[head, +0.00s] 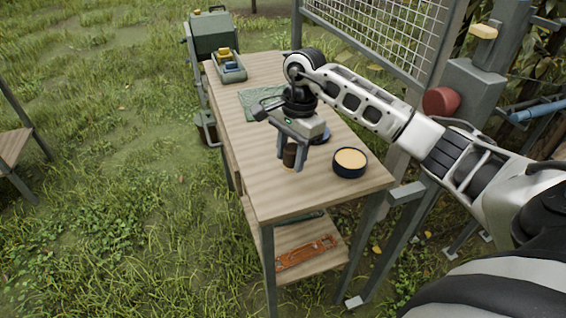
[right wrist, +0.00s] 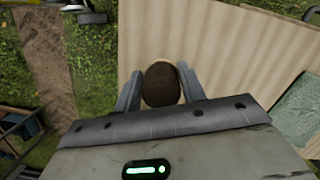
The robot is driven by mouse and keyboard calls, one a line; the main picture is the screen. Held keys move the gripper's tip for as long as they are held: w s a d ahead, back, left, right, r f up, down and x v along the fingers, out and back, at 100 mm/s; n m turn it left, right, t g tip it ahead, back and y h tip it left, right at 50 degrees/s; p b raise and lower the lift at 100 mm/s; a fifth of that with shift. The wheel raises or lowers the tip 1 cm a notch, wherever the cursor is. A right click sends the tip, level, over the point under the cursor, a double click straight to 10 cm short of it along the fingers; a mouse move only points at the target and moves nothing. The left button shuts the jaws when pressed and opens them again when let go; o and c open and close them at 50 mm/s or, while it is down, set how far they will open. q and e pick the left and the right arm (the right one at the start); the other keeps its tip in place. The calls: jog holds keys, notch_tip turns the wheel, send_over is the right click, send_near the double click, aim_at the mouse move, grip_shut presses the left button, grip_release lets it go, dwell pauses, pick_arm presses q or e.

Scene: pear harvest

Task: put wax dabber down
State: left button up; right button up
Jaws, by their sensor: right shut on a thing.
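The wax dabber (head: 289,154) is a short dark brown piece with a pale lower end. It stands roughly upright between the fingers of my right gripper (head: 291,158), over the front part of the wooden table (head: 265,195). In the right wrist view its brown rounded top (right wrist: 161,85) sits between the two grey fingers, which are shut on it. Its lower end is at or just above the tabletop; I cannot tell if it touches. A round dark tin (head: 350,163) of pale yellow wax is to the right of the gripper. My left gripper is not in view.
A green cloth (head: 262,103) lies farther back on the table, and a grey tray (head: 228,68) with yellow and blue items is at the far end. The table's left front is clear. A mesh panel (head: 385,30) rises behind.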

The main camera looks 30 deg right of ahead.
aim_at(283, 162)
jog(key=shift+w+a+f, duration=0.4)
jog(key=shift+w+f, duration=0.05)
jog(key=shift+f, duration=0.25)
jog(key=f, duration=0.1)
jog(key=f+p, duration=0.1)
jog(key=f, duration=0.1)
jog(key=shift+w+a, duration=0.15)
jog(key=shift+a, duration=0.1)
jog(key=shift+d+f, duration=0.1)
jog(key=shift+f, duration=0.25)
jog(key=shift+f, duration=0.2)
jog(key=o, duration=0.9)
jog(key=shift+o, duration=0.2)
jog(key=shift+r, duration=0.1)
